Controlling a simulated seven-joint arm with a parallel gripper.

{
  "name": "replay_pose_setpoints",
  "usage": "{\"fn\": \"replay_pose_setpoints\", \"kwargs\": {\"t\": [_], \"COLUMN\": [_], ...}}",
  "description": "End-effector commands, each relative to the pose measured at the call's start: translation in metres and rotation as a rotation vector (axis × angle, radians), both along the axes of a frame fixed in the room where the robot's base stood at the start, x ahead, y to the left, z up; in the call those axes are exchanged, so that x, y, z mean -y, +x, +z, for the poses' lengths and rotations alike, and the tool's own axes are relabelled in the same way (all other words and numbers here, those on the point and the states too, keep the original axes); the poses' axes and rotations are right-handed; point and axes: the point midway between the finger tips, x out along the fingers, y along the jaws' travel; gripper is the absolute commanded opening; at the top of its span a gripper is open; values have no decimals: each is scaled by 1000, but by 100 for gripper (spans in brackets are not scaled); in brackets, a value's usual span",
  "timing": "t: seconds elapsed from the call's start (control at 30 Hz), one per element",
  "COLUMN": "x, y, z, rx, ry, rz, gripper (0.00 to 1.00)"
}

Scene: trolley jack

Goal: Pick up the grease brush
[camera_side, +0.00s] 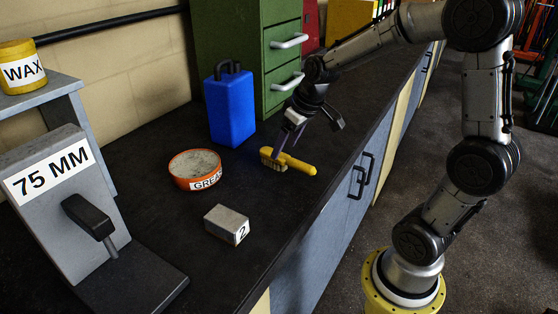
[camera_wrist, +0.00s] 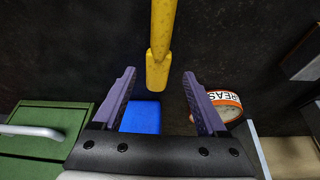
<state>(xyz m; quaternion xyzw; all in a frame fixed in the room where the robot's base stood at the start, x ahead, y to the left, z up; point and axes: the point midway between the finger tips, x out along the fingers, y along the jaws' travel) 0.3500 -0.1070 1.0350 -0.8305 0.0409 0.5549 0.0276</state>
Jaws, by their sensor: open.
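The grease brush, with a yellow handle (camera_side: 296,163) and short bristles at its left end, lies on the dark bench top. In the wrist view its yellow back (camera_wrist: 158,65) runs down from the top edge, with the wider end between the lines of the two fingers; the bristles are hidden there. My gripper (camera_side: 284,140) is just above the brush's head end, its purple fingers pointing down. The wrist view shows my gripper (camera_wrist: 160,76) open, one finger on either side of the brush. I cannot tell whether a finger touches it.
An orange grease tin (camera_side: 195,182) is left of the brush. A blue can (camera_side: 231,108) and green drawers (camera_side: 230,35) stand behind. A grey block marked 2 (camera_side: 227,224) and a 75 MM stand (camera_side: 55,200) are nearer. The bench's front edge is close by on the right.

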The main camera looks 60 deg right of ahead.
Motion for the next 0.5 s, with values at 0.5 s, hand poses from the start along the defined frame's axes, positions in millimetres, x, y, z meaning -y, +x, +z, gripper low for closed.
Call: {"fn": "replay_pose_setpoints", "kwargs": {"t": [0.5], "x": [5], "y": [19], "z": [-49], "rx": [-1], "ry": [0], "rz": [1], "gripper": [75]}}
